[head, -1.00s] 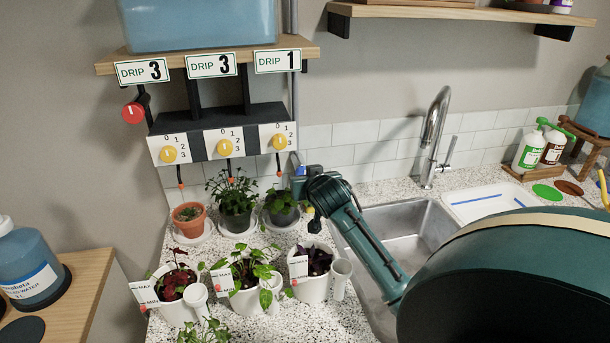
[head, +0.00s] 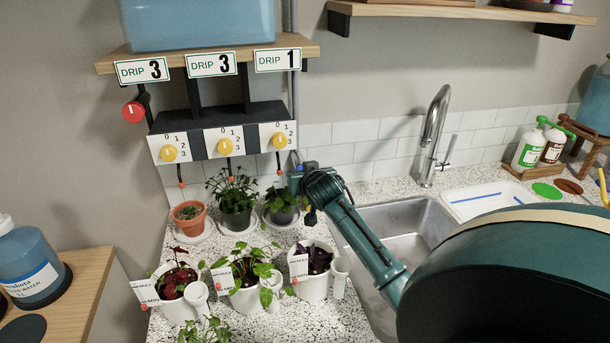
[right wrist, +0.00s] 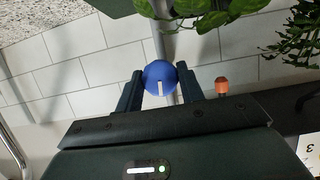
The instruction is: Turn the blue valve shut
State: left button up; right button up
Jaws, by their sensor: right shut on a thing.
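The blue valve (right wrist: 159,74) is a round blue knob with a white mark, seen in the right wrist view. A grey pipe shows behind it. My right gripper (right wrist: 164,82) is shut on the knob, one finger on each side. The white mark points toward the gripper's palm. In the head view my right gripper (head: 296,178) is by the tiled wall, right of the back plants. My left gripper is not in view.
Potted plants (head: 238,200) stand close left of my right wrist, with leaves near the fingers. The drip panel with yellow dials (head: 225,146) hangs above left. The sink (head: 400,232) and its tap (head: 434,135) are to the right.

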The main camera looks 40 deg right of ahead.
jog(key=c, duration=0.3)
jog(key=shift+n+h, duration=0.4)
jog(key=shift+n, duration=0.1)
jog(key=shift+c, duration=0.2)
jog(key=o, duration=1)
jog(key=shift+c, duration=0.2)
jog(key=shift+a, duration=0.1)
jog(key=b+v, duration=0.1)
jog(key=v, duration=1.2)
jog(key=shift+r, duration=0.2)
